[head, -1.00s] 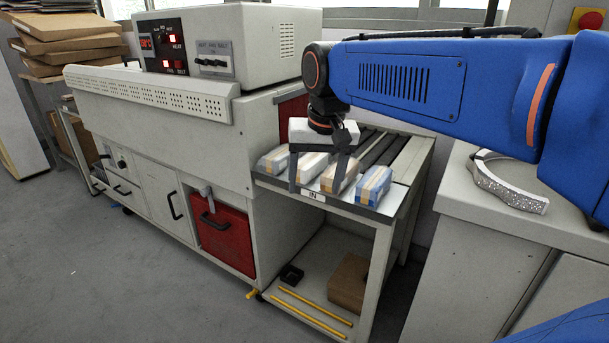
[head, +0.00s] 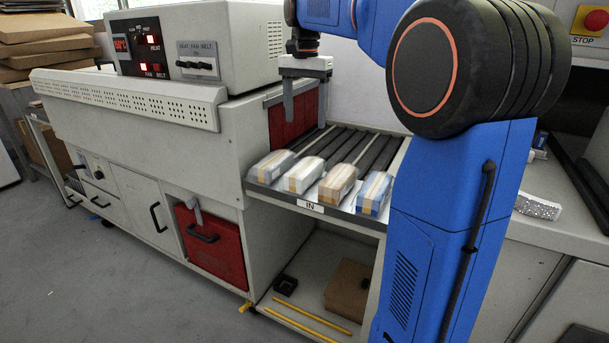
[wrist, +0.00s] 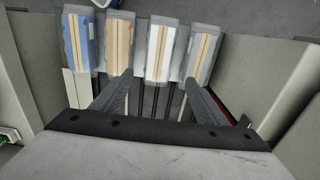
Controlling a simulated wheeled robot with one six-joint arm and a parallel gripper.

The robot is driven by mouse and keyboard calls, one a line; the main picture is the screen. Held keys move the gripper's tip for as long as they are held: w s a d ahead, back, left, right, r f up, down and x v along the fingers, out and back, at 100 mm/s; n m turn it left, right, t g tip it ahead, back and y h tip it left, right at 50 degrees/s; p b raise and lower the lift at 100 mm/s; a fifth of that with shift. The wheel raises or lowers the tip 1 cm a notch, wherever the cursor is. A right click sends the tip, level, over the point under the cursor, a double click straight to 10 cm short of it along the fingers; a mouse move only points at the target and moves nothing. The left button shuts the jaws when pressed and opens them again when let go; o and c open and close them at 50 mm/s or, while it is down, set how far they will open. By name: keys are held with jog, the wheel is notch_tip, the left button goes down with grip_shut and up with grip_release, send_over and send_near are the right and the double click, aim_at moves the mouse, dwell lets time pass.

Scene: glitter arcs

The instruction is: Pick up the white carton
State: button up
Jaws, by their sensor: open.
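The white carton (head: 304,174), with tan stripes along it, lies on the roller table at the machine's inlet. It stands in a row between a grey carton (head: 271,165) and a brown carton (head: 338,184). In the wrist view the white carton (wrist: 160,52) lies ahead of the fingertips, roughly centred between them. My gripper (head: 305,118) is open and empty, pointing down above the rollers, behind the row in the head view. Its two fingers also show in the wrist view (wrist: 157,78), apart from every carton.
A blue carton (head: 374,192) ends the row on the right. The white machine (head: 130,95) with its red opening stands left of the rollers (head: 357,150). A counter with a glittering arc (head: 538,207) is at the right. Bare rollers lie behind the cartons.

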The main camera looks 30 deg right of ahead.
send_over(304, 167)
jog(key=f, duration=1)
jog(key=shift+w+d+f, duration=0.15)
jog(key=shift+w+d, duration=0.25)
jog(key=f, duration=0.4)
jog(key=shift+s+a+f, duration=0.1)
jog(key=shift+s+a, duration=0.2)
jog(key=shift+s, duration=0.05)
jog(key=shift+f, duration=0.65)
jog(key=shift+c, duration=0.3)
jog(key=c, duration=1.2)
